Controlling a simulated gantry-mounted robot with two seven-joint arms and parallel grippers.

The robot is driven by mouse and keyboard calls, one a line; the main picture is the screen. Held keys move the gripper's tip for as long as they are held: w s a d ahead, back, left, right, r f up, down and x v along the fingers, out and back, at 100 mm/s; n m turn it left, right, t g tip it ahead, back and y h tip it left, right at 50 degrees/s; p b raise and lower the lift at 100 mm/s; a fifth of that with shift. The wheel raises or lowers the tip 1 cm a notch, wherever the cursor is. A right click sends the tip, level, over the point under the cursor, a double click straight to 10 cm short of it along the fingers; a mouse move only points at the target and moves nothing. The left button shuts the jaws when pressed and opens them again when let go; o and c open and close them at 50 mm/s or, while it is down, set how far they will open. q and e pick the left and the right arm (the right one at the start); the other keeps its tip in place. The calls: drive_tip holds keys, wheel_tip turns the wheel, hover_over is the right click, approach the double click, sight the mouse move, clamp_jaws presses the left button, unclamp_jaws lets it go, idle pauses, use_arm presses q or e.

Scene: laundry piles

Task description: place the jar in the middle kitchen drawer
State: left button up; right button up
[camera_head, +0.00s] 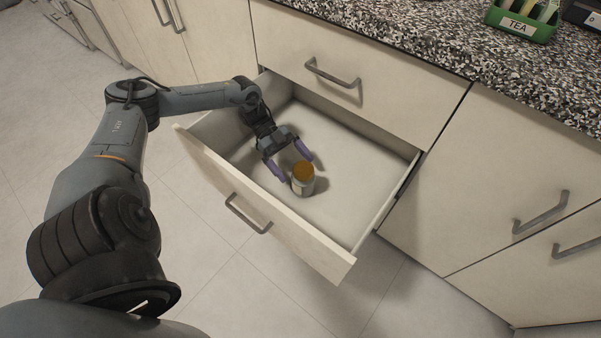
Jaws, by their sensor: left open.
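The jar (303,182) is small, with an orange-brown top and a pale grey side. It stands upright inside the pulled-out middle drawer (355,205), near the drawer's front panel. My left gripper (293,169) reaches into the drawer from the left. Its two purple fingertips are spread apart, with one at the jar's left side and one just behind it. I cannot tell whether either finger touches the jar. The jar's base seems to rest on the drawer floor. My right gripper is out of the picture.
A closed drawer (360,75) with a bar handle sits above the open one. The speckled countertop (400,40) holds a green TEA box (522,22) at the upper right. Closed cabinet fronts (500,185) stand to the right. The drawer floor around the jar is otherwise empty.

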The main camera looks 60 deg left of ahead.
use_arm(q)
drive_tip(key=shift+v, duration=0.95)
drive_tip(key=shift+s+a+r+b, duration=0.1)
drive_tip(key=shift+a+r+b, duration=0.05)
drive_tip(key=shift+a+b, duration=0.2)
